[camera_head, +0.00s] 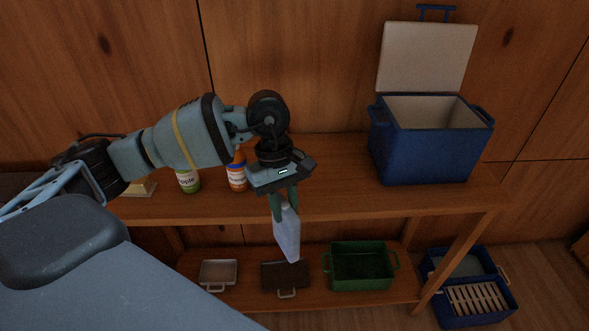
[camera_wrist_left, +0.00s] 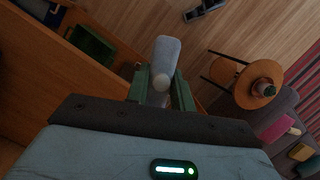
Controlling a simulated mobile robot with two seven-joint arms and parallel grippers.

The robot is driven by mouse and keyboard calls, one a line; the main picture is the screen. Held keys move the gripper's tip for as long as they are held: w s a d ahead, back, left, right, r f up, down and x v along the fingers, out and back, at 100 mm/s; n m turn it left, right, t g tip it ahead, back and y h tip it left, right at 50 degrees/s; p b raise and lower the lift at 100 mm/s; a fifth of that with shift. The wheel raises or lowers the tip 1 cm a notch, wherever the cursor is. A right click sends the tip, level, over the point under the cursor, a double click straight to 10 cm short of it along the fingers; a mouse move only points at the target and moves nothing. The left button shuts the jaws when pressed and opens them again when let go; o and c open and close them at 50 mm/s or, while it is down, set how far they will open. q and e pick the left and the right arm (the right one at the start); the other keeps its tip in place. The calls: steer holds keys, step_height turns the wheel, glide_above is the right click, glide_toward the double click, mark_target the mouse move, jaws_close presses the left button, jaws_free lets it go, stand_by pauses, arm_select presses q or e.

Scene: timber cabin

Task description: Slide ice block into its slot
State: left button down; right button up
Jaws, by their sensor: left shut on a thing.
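My left gripper (camera_head: 284,205) is shut on a pale blue-white ice block (camera_head: 288,236). The block hangs down from the fingers, slightly tilted, in front of the wooden table's front edge. In the left wrist view the ice block (camera_wrist_left: 163,62) stands out between the green fingers (camera_wrist_left: 160,92). A blue cooler box (camera_head: 432,150) stands on the table at the right with its white-lined lid raised. A blue crate (camera_head: 470,284) on the floor at the lower right has a pale slatted insert (camera_head: 477,299) in one part. I cannot tell which slot belongs to the block. My right gripper is not in view.
Two bottles, one green-labelled (camera_head: 188,180) and one orange (camera_head: 237,176), stand on the wooden table (camera_head: 340,195) behind my arm. The lower shelf holds a green bin (camera_head: 361,267), a dark tray (camera_head: 285,275) and a grey tray (camera_head: 218,272). The tabletop before the cooler is clear.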

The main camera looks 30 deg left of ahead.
mark_target(284, 222)
arm_select(q)
steer(key=s+m, duration=0.1)
steer(key=m, duration=0.1)
steer(key=s+d+m+y, duration=0.1)
steer(key=m, duration=0.1)
steer(key=s+m+g, duration=0.1)
steer(key=m, duration=0.2)
steer(key=shift+d+f, duration=0.3)
steer(key=shift+f, duration=0.05)
steer(key=m, duration=0.1)
steer(key=s+m+y, duration=0.1)
steer(key=m, duration=0.2)
steer(key=shift+s+d+f+m+g+y, duration=0.2)
steer(key=shift+s+f+m+g+y, duration=0.05)
steer(key=shift+s+m+g+y, duration=0.05)
